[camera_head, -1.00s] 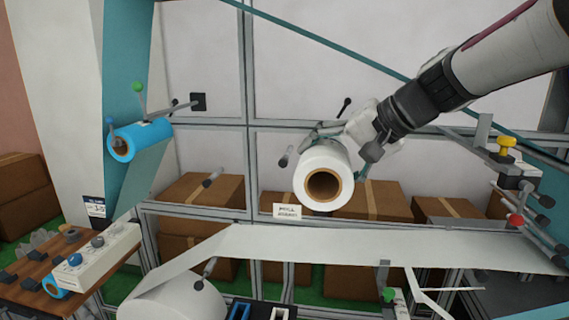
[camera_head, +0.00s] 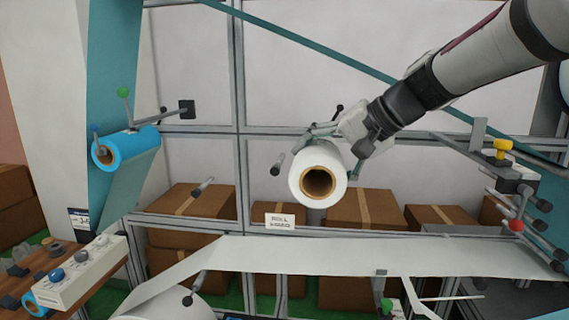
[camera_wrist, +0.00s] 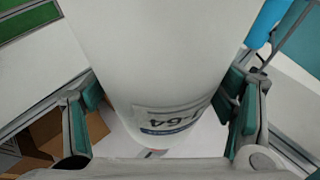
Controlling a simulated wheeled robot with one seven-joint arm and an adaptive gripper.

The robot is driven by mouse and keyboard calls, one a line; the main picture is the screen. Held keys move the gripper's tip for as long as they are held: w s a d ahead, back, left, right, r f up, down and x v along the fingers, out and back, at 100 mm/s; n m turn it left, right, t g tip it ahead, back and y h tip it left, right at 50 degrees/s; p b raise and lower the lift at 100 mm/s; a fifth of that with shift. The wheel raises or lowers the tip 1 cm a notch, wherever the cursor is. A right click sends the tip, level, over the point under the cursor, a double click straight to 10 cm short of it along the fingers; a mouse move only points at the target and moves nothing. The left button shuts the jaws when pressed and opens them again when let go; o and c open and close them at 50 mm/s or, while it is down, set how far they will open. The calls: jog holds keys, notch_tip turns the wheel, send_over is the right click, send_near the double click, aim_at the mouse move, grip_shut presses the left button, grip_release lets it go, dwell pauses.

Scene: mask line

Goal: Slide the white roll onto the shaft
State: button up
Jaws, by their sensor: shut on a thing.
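The white roll (camera_head: 334,160) with a brown cardboard core (camera_head: 318,181) hangs in the air at the middle of the head view, its open end facing the camera. My gripper (camera_head: 338,148) is shut around the roll's far part. In the wrist view the roll (camera_wrist: 155,50) lies between the two green finger pads of my gripper (camera_wrist: 165,98), with a printed label on it. A short grey shaft (camera_head: 277,164) sticks out just left of the roll, apart from it. Another grey shaft (camera_head: 203,187) is further left. A grey stub (camera_head: 315,216) shows below the roll, partly hidden by it.
A sign (camera_head: 281,221) hangs on the frame rail below the roll. A white web (camera_head: 390,250) runs across below. A blue roll (camera_head: 133,146) sits on a bracket at left. Rods with red and yellow knobs (camera_head: 502,146) stand at right. Cardboard boxes (camera_head: 365,208) are behind.

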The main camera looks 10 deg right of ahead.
jog(key=shift+w+d+b, duration=0.25)
jog(key=shift+w+b, duration=0.1)
jog(key=shift+w, duration=0.45)
jog(key=shift+w+d+b, duration=0.3)
jog(key=shift+w, duration=0.5)
jog(key=shift+w+d+b, duration=0.25)
jog(key=shift+w+b, duration=0.1)
jog(key=shift+w, duration=0.45)
jog(key=shift+w+d+b, duration=0.25)
jog(key=shift+w+b, duration=0.05)
jog(key=shift+w, duration=0.5)
jog(key=shift+w+d+b, duration=0.3)
jog(key=shift+w, duration=0.45)
jog(key=shift+w+d+b, duration=0.25)
jog(key=shift+w+b, duration=0.05)
jog(key=shift+w, duration=0.5)
jog(key=shift+w+d+b, duration=0.25)
jog(key=shift+w, duration=0.55)
jog(key=shift+w+d+b, duration=0.2)
jog(key=shift+w+d, duration=0.05)
jog(key=shift+w, duration=0.55)
jog(key=shift+w+d+b, duration=0.25)
jog(key=shift+w, duration=0.55)
jog(key=shift+w+d, duration=0.1)
jog(key=shift+w, duration=0.3)
jog(key=shift+f+b, duration=0.4)
jog(key=shift+f, duration=0.1)
